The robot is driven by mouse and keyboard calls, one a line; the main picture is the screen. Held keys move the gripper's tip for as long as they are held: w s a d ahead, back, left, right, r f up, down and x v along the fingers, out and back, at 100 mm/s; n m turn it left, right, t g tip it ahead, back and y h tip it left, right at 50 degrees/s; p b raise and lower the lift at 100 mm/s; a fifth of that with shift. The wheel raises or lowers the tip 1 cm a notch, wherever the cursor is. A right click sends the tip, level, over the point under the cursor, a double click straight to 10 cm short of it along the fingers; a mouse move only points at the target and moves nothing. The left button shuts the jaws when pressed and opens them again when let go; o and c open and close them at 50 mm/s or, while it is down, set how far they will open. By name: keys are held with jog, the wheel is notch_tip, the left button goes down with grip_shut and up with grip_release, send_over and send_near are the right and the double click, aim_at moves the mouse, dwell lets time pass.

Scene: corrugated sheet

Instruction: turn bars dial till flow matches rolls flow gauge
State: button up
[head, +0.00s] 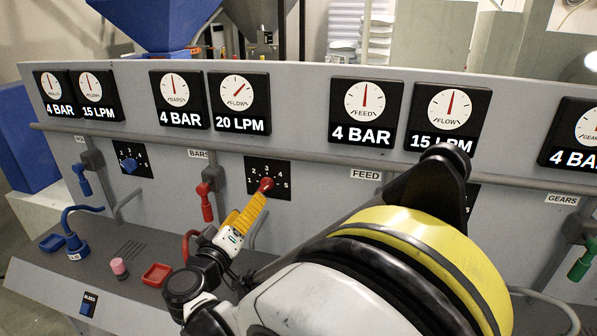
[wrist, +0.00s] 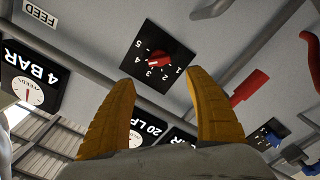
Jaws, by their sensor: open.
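The bars dial is a red knob (head: 266,184) on a black plate numbered 1 to 5, under the BARS label (head: 198,154). It also shows in the wrist view (wrist: 158,58), where a pale mark on it seems to face near 3. The bars flow gauge (head: 239,104) reads 20 LPM. The rolls flow gauge (head: 97,96) at the far left reads 15 LPM. My gripper (head: 262,198) has yellow fingers and is open and empty close in front of the knob. In the wrist view its fingertips (wrist: 160,78) are apart, with the knob beyond the gap.
A red lever valve (head: 207,202) hangs left of the dial; a blue dial (head: 129,164) and blue lever (head: 82,180) are farther left. A rail (head: 300,160) crosses the panel above the dials. The shelf holds a red tray (head: 156,275) and a pink-topped cylinder (head: 119,268).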

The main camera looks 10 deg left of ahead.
aim_at(266, 180)
jog(key=w+b, duration=0.2)
jog(key=w, duration=0.8)
jog(key=shift+w, duration=0.35)
jog(key=c, duration=1.2)
